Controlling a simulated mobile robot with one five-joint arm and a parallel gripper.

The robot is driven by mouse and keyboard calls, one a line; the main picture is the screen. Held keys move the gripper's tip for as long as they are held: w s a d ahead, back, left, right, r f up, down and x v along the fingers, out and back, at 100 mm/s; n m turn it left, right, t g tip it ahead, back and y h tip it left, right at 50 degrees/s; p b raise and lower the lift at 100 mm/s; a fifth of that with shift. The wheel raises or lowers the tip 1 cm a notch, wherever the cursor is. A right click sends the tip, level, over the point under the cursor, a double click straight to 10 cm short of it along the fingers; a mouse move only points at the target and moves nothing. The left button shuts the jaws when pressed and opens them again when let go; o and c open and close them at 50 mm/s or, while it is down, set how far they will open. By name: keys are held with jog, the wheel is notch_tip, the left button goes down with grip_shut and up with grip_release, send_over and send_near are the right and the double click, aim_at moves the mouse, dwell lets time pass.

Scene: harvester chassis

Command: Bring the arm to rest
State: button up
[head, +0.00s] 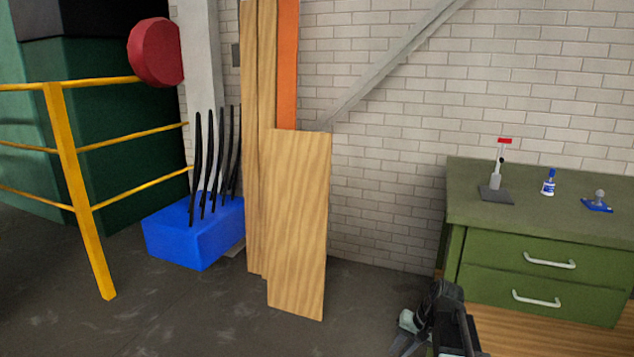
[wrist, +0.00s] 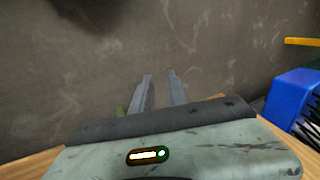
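My arm (head: 445,315) shows at the bottom right of the head view, folded low in front of the green cabinet. In the wrist view my gripper (wrist: 159,78) has its two grey fingers apart with a narrow gap between them. Only bare floor shows past the fingertips, and nothing is held. In the head view the finger details are too small and dark to read.
A green drawer cabinet (head: 540,222) stands right, with a blue-and-white bottle (head: 549,183) and small stands on top. Wooden boards (head: 300,220) lean on the brick wall. A blue block (head: 190,240) and yellow railing (head: 75,180) stand left. The front floor is clear.

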jog(key=s+a+f+n+g+h, duration=0.2)
jog(key=s+a+n+h, duration=0.2)
jog(key=s+a, duration=0.45)
notch_tip(320, 180, up, 27)
jog(key=s+d+p, duration=0.1)
jog(key=p, duration=2.5)
jog(key=shift+d, duration=0.25)
